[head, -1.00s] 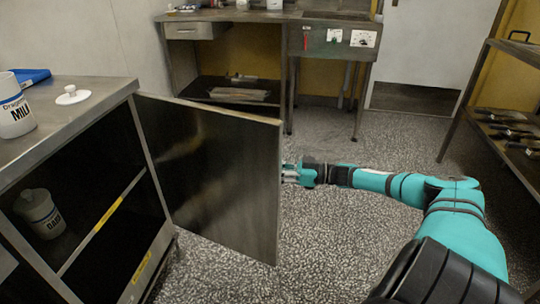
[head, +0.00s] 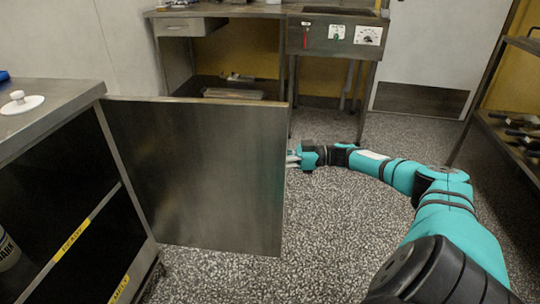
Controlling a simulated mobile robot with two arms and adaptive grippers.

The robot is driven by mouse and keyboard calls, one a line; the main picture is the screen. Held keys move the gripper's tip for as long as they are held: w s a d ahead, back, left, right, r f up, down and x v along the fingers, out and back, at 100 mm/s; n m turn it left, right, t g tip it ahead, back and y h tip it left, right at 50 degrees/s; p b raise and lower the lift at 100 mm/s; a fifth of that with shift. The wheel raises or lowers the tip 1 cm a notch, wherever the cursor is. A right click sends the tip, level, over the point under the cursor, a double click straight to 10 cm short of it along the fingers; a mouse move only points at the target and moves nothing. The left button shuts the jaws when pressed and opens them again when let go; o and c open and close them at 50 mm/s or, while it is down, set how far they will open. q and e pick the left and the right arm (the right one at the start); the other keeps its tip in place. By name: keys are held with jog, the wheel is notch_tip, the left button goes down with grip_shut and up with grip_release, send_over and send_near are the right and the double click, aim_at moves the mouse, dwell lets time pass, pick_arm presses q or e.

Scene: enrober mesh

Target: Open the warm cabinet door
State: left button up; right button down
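The warm cabinet (head: 62,115) stands at the left, a steel-topped unit with dark shelves inside. Its door (head: 200,175) is swung wide open, its flat panel extending right from the cabinet's front corner. My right gripper (head: 291,158) is at the door's free right edge, its fingertips beside or partly behind that edge. The handle is not visible, and I cannot tell whether the fingers are closed on anything. My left gripper is out of view.
A white lid (head: 21,102) lies on the cabinet top. A container labelled DARK (head: 8,250) is on a shelf inside. A steel bench (head: 215,18) stands behind the door, and a rack (head: 510,120) at the right. Speckled floor in the middle is clear.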

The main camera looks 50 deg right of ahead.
jog(key=shift+d+f, duration=0.15)
jog(key=shift+d, duration=0.15)
jog(key=c, duration=2.1)
grip_release()
jog(key=o, duration=0.5)
jog(key=shift+s+d, duration=0.25)
jog(key=shift+s, duration=0.05)
jog(key=shift+o, duration=1.1)
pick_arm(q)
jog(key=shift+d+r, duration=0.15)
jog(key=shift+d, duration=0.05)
pick_arm(e)
jog(key=shift+o, duration=0.2)
jog(key=shift+w+a, duration=0.15)
jog(key=shift+a, duration=0.05)
jog(key=shift+d, duration=0.1)
jog(key=v, duration=1.2)
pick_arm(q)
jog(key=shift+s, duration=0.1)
